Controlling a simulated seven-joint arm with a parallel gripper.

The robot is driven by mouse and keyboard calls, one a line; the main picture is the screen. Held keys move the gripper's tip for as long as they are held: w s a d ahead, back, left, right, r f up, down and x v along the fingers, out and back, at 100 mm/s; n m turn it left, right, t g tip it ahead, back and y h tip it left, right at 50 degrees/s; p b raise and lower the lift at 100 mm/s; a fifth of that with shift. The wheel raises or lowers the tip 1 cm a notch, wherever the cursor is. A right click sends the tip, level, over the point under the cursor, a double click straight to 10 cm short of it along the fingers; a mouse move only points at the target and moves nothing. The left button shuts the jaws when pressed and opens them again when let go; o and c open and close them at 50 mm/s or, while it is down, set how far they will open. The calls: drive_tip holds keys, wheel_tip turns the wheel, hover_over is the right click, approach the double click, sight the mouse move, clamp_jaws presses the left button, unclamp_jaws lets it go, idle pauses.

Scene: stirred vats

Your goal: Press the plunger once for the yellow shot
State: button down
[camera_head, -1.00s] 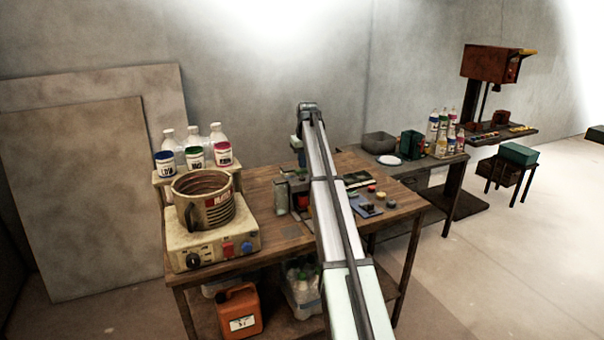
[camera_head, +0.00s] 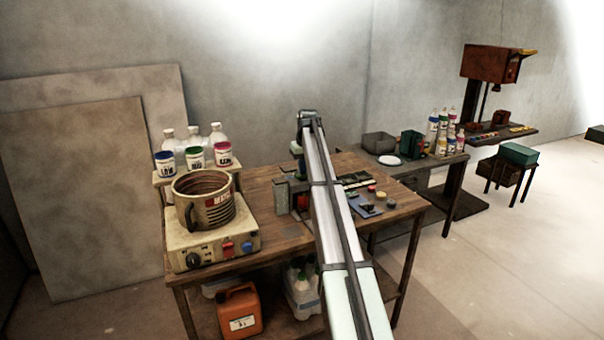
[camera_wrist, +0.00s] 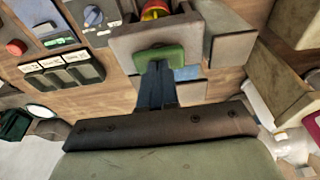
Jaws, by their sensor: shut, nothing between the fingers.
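A grey fixture (camera_wrist: 125,42) stands on the wooden bench, with a green block (camera_wrist: 160,57) on its near side and a red and yellow part (camera_wrist: 155,10) behind it. In the head view the fixture (camera_head: 282,191) is partly hidden by my arm, and a red part (camera_head: 303,202) shows at its front. My gripper (camera_wrist: 157,68) is shut and empty, its dark fingers pointing at the green block. The fingertips overlap the block's lower edge in the wrist view; I cannot tell whether they touch. I cannot make out which part is the plunger.
A mug-shaped vat (camera_head: 205,203) sits on a control box (camera_head: 215,243) to the left. A blue panel with coloured knobs (camera_head: 367,209) lies right of my arm. Bottles and a tray stand on the bench behind.

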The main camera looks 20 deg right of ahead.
idle(0.4)
wheel_tip(320, 180, up, 9)
idle(1.4)
